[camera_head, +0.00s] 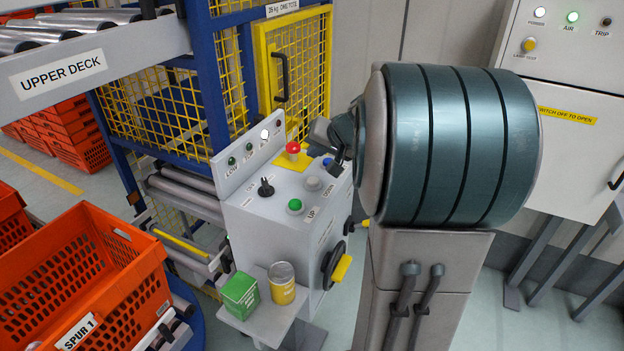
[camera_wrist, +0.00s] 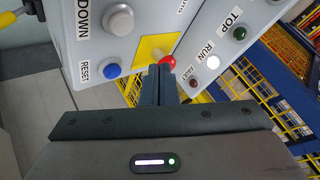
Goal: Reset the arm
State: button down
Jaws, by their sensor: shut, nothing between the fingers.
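My gripper (camera_wrist: 161,69) shows in the wrist view with its two dark fingers together and nothing between them. The fingers point at the control box, and their tips overlap the red mushroom button (camera_wrist: 170,62) in the picture; I cannot tell whether they touch it. A blue button (camera_wrist: 111,71) labelled RESET lies to the left of the tips, apart from them. In the head view my arm's large teal link hides much of the arm. The red button (camera_head: 293,147) and the blue button (camera_head: 327,162) show on the box top, close to the dark end of my arm.
The grey control box (camera_head: 270,232) carries a black selector, a green button and a side handwheel (camera_head: 335,265). A green box (camera_head: 240,294) and a yellow can (camera_head: 282,284) stand on its shelf. Orange tote (camera_head: 145,262) at left; blue frame and yellow mesh behind; white cabinet (camera_head: 565,140) at right.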

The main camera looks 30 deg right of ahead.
jog(key=s+a+f+n+g, duration=0.1)
jog(key=s+a+n+g, duration=0.2)
jog(key=s+a, duration=0.75)
jog(key=s+a+f+n+g+h, duration=0.1)
jog(key=s+a+f, duration=0.1)
jog(key=s, duration=0.5)
jog(key=s+a+f+n+g+h, duration=0.1)
jog(key=s+a+f+n+g, duration=0.1)
jog(key=s, duration=0.5)
jog(key=shift+a+f, duration=0.3)
jog(key=shift+a, duration=0.55)
dwell(0.4)
